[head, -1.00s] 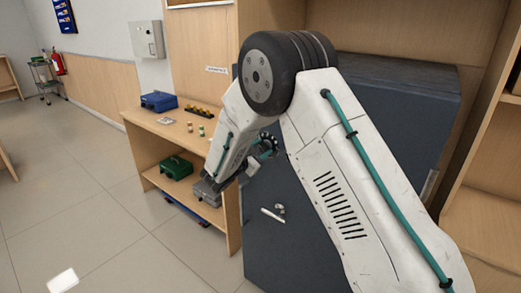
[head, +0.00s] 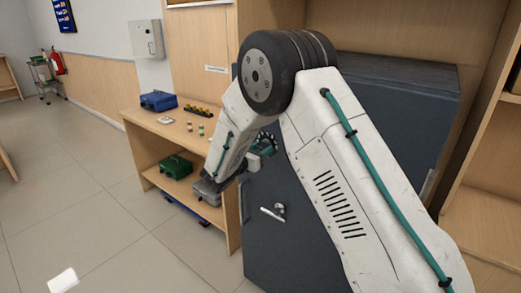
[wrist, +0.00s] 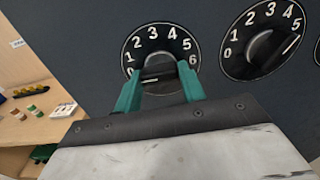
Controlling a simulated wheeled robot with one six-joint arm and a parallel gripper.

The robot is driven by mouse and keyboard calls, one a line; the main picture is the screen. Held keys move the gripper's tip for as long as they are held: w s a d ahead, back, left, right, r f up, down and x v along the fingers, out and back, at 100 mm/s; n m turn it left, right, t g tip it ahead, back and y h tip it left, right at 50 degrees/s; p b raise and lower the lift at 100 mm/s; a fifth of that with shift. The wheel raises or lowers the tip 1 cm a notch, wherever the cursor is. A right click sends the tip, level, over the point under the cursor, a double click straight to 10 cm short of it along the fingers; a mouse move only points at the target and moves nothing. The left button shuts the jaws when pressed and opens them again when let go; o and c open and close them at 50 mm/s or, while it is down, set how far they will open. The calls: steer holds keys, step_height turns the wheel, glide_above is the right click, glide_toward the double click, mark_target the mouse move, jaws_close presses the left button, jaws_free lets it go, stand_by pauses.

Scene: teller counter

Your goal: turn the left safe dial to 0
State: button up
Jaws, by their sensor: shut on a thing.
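The left safe dial (wrist: 161,50) is a black disc with white numbers 0 to 6, in the wrist view. My gripper (wrist: 160,88) has its teal fingers shut on the dial's knob, one at each side. A white pointer line on the knob lies to the left, at or close to the 0, which a finger partly covers. In the head view, my arm hides most of the dials on the dark safe (head: 310,235).
A second dial (wrist: 263,38) sits to the right, its pointer near 5, and a third is cut off at the edge. The safe's handle (head: 272,214) is below my gripper. A wooden shelf (head: 150,137) with a blue box (head: 158,101) stands left.

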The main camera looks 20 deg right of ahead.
steer(key=o, duration=1)
steer(key=shift+a, duration=0.1)
steer(key=v, duration=0.7)
steer(key=shift+s+a, duration=0.25)
steer(key=shift+a, duration=0.05)
